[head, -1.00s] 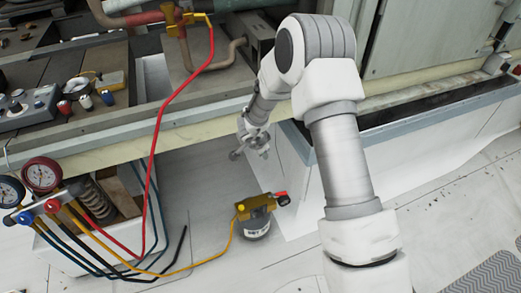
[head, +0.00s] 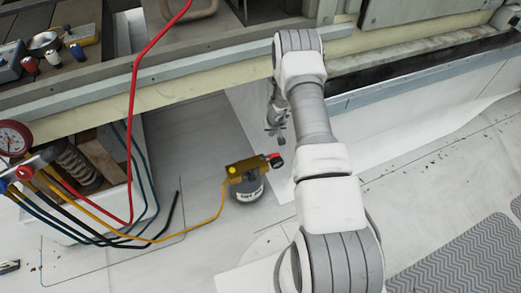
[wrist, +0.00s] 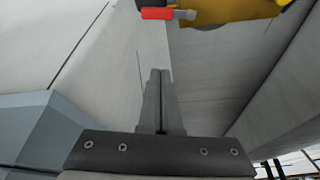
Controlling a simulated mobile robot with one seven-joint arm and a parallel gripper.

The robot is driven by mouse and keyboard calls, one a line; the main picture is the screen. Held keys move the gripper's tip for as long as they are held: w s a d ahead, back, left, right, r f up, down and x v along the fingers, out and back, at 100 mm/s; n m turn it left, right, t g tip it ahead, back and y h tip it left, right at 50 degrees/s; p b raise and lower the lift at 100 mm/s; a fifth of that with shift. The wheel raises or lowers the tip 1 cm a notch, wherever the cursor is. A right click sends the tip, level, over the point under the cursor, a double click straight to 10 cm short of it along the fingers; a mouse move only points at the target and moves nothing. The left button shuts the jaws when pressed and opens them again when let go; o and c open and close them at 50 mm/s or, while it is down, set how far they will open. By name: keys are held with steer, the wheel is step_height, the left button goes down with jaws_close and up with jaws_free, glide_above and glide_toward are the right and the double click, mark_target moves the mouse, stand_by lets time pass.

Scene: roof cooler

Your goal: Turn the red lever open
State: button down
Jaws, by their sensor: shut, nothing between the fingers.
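The red lever (head: 275,160) sticks out to the right from the yellow body (head: 243,169) on top of a small dark canister (head: 247,190) with a white label. The canister stands on the floor. In the wrist view the red lever (wrist: 158,13) is at the top, left of the yellow body (wrist: 230,9). My gripper (wrist: 160,75) is shut and empty, its fingers together below the lever in that picture and apart from it. In the head view my gripper (head: 275,135) is just above the lever, small and partly unclear.
A yellow hose (head: 205,222) runs from the canister to the gauges (head: 14,138) at the left. A red hose (head: 134,100) hangs beside it. A pale ledge (head: 190,90) crosses behind. Bare floor lies around the canister.

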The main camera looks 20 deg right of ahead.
mark_target(270, 157)
step_height(270, 157, down, 11)
steer(key=s+b, duration=0.1)
steer(key=b, duration=0.4)
steer(key=shift+d+n, duration=0.3)
steer(key=shift+n, duration=0.1)
stand_by(0.4)
steer(key=shift+r, duration=0.1)
stand_by(0.4)
steer(key=shift+s+m, duration=0.15)
steer(key=shift+m, duration=0.65)
